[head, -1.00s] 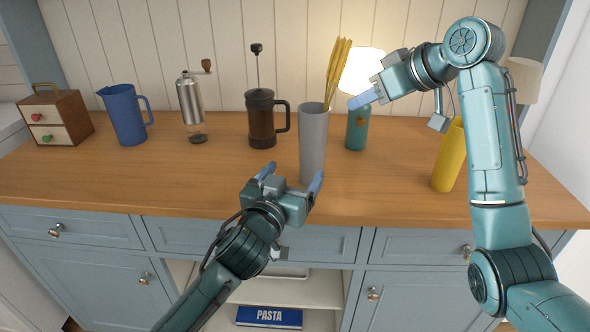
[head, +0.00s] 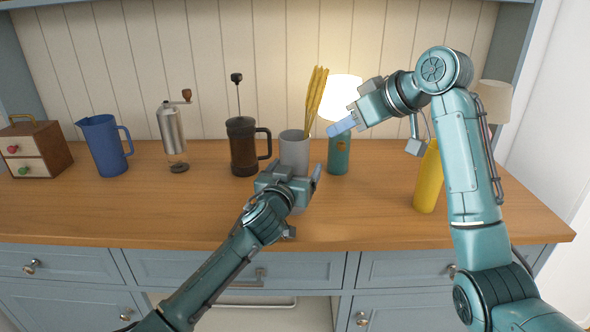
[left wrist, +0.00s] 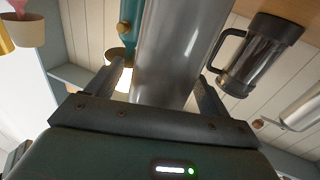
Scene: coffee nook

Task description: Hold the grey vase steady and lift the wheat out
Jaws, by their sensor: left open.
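The grey vase (head: 295,148) stands upright on the wooden counter, with the yellow wheat (head: 316,100) rising from it and leaning right. My left gripper (head: 292,173) is open at the vase's front and hides its lower middle. In the left wrist view the vase (left wrist: 180,50) is between the two spread fingers (left wrist: 165,85), with a gap seen at the right finger. My right gripper (head: 341,127) is to the right of the wheat stems and points left, apart from them.
A French press (head: 242,150) stands close left of the vase, and a teal lamp (head: 339,157) close behind right. A yellow vessel (head: 428,185) stands near my right arm. A grinder (head: 172,130), blue jug (head: 105,147) and small drawer box (head: 40,155) are further left.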

